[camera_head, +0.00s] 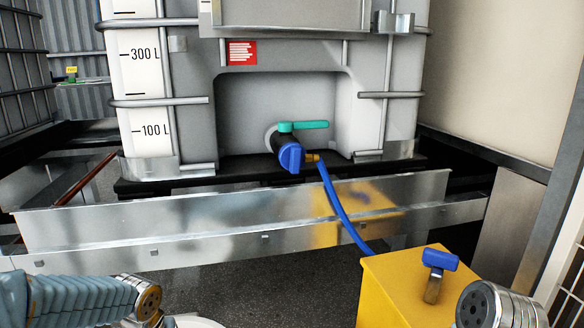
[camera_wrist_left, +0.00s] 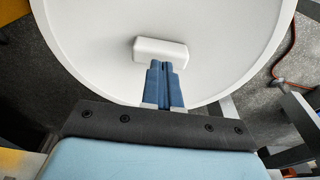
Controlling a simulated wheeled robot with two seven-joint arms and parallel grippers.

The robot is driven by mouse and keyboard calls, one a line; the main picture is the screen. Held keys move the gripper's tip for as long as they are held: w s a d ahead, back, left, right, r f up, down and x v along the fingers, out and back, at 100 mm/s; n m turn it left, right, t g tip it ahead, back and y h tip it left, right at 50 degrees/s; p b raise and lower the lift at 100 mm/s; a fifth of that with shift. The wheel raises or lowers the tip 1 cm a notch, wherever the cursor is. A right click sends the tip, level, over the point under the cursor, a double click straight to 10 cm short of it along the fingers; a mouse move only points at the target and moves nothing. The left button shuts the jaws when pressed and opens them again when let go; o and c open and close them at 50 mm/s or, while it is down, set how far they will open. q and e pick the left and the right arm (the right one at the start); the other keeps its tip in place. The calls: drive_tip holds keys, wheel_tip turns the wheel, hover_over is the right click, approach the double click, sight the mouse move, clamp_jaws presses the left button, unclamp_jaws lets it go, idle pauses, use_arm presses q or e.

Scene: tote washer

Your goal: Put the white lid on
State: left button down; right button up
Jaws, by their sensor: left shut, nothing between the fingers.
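The white lid (camera_wrist_left: 90,50) is a large round disc that fills much of the left wrist view. It has a raised white block handle (camera_wrist_left: 160,48) near its middle. My left gripper (camera_wrist_left: 163,68) has its two blue fingers together, with their tips at the lower edge of the handle in the picture. Nothing is between them. I cannot tell whether the tips touch the handle. In the head view a sliver of a white round edge (camera_head: 198,323) shows at the bottom, probably the lid. My right gripper is out of view.
A caged white tank (camera_head: 240,95) with a teal-handled valve (camera_head: 303,126) stands behind a metal beam (camera_head: 240,210). A blue hose (camera_head: 336,208) runs from the valve to a yellow box (camera_head: 405,285) with a blue-handled tap (camera_head: 440,260). Dark floor (camera_head: 270,280) lies in front of the beam.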

use_arm(q)
drive_tip(key=shift+f+b, duration=0.85)
drive_tip(key=shift+f, duration=0.1)
drive_tip(key=shift+r, duration=0.1)
wheel_tip(320, 180, up, 6)
drive_tip(key=p, duration=0.5)
drive_tip(key=shift+r, duration=0.25)
wheel_tip(320, 180, up, 2)
drive_tip(key=shift+r+p, duration=0.2)
drive_tip(key=shift+p, duration=0.75)
